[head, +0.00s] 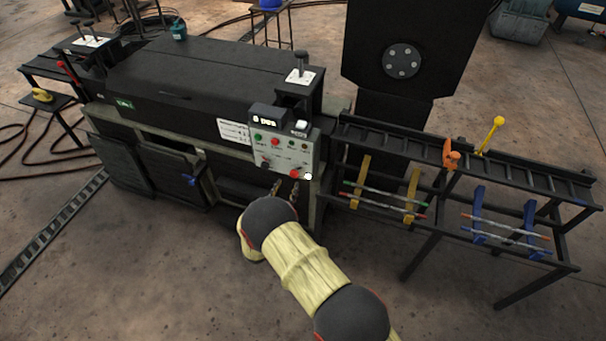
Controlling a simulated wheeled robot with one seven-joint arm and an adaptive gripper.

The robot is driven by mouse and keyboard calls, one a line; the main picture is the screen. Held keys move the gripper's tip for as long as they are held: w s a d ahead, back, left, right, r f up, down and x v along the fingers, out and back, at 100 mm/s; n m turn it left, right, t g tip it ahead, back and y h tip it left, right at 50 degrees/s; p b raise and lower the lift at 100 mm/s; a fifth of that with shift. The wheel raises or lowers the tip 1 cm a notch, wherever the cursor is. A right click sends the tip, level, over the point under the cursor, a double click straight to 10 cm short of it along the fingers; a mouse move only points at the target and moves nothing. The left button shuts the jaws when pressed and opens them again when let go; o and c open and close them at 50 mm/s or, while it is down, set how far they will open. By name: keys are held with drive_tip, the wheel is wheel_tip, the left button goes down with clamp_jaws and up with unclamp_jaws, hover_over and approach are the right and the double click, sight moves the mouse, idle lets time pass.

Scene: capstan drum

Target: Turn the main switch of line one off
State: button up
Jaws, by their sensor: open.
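A grey control panel (285,150) is on the right front of a long black machine (200,85). It carries a row of small green, red and dark buttons. Below them are a black knob (265,163) and a red knob (294,173). The labels are too small to read, so I cannot tell which control is the main switch of line one or how it is set. My gripper (285,189) is just below the panel, its two fingertips apart with nothing seen between them. My arm hides the rest of it.
A black roller stand (460,170) with rods on yellow and blue brackets extends to the right. An orange clamp (451,155) and a yellow-knobbed lever (492,134) stand on it. The floor in front (150,270) is mostly clear. Hoses lie at the left.

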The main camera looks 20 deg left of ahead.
sight(293, 176)
drive_tip(key=w, duration=0.2)
drive_tip(key=w+b, duration=0.1)
drive_tip(key=w, duration=0.2)
drive_tip(key=w+b, duration=0.1)
drive_tip(key=w, duration=0.1)
drive_tip(key=shift+w+d+f, duration=0.1)
drive_tip(key=shift+w+d, duration=0.15)
drive_tip(key=shift+d, duration=0.15)
drive_tip(key=shift+c, duration=0.2)
drive_tip(key=c, duration=1.1)
drive_tip(key=shift+n, duration=0.3)
drive_tip(key=n, duration=0.3)
drive_tip(key=shift+n, duration=0.3)
drive_tip(key=n, duration=0.4)
drive_tip(key=shift+n, duration=0.3)
drive_tip(key=n, duration=0.4)
drive_tip(key=shift+d+n, duration=0.1)
drive_tip(key=shift+n, duration=2.4)
